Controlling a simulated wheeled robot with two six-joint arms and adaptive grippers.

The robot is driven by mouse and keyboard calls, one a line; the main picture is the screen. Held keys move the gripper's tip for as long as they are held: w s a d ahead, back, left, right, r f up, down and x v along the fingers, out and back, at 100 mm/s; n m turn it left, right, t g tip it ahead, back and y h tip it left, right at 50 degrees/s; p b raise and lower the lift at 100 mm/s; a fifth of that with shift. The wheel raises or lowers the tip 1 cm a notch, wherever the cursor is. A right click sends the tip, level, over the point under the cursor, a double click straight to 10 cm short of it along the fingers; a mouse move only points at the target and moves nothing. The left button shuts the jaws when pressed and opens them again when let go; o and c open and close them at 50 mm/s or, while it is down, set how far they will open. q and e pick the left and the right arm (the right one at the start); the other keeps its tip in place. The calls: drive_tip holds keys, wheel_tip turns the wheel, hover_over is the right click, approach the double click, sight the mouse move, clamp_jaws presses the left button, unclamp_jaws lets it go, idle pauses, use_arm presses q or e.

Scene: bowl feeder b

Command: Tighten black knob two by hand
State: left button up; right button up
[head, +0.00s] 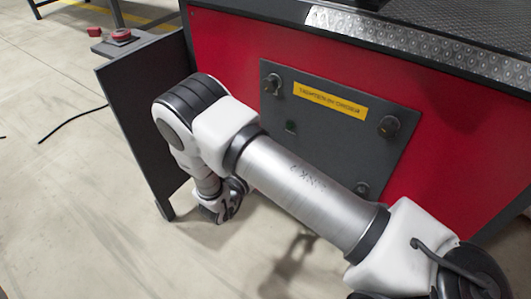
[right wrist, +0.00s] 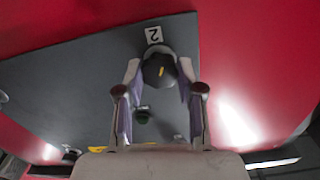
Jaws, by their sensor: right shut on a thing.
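Black knob two (right wrist: 158,72) has a yellow mark and sits on the dark grey panel (head: 335,145) beside a white label "2" (right wrist: 153,35). My right gripper (right wrist: 159,68) is shut on this knob, one finger on each side of it. In the head view my right forearm hides that knob and the gripper's fingers. Other black knobs show at the panel's upper left (head: 272,84), right (head: 388,126) and lower right (head: 362,188). My left gripper is in neither view.
The panel is on a red machine front (head: 230,60) and carries a yellow label (head: 330,100) and a green button (head: 291,126). A dark side plate (head: 135,100) stands out at the left. A red button (head: 121,35) is behind it. The floor at left is mostly clear.

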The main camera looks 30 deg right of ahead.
drive_tip(key=shift+m+p, duration=5.15)
drive_tip(key=shift+m, duration=3.75)
drive_tip(key=shift+f, duration=0.1)
drive_tip(key=o, duration=1.2)
drive_tip(key=shift+c, duration=0.2)
